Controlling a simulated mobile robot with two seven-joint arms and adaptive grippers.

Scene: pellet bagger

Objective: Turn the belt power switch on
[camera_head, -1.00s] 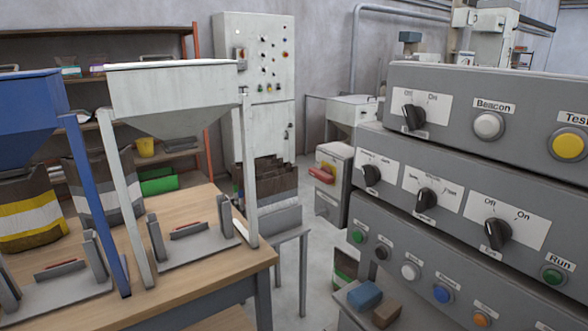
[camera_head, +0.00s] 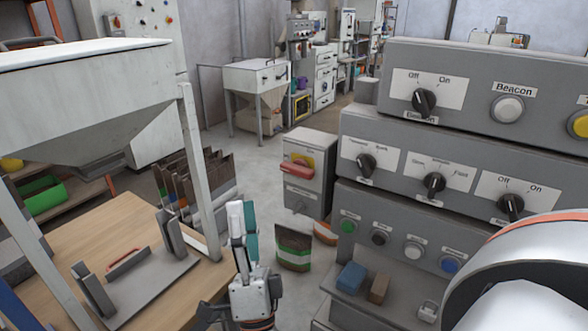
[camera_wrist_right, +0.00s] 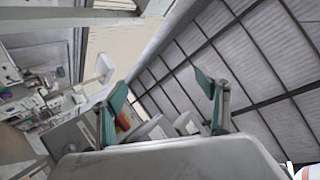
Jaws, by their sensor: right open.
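A grey box (camera_head: 307,180) on the floor behind the panels carries a rotary switch with a red handle (camera_head: 297,168) on a yellow plate; the handle lies nearly level. On the stacked grey panels, an Off/On knob (camera_head: 424,101) sits at the top and another Off/On knob (camera_head: 510,206) in the middle row, both turned toward Off. I cannot read which switch is the belt power. My right gripper (camera_head: 243,217), with teal finger pads, is open and empty, in front and left of the grey box. In the right wrist view its fingers (camera_wrist_right: 160,108) are spread. My left gripper is not in view.
A white hopper (camera_head: 90,85) stands over the wooden table (camera_head: 110,225) at left. Blue and brown blocks lie on the ledge (camera_head: 345,303) below the panels. Filled bags (camera_head: 293,248) stand on the floor near the grey box. Open floor lies beyond.

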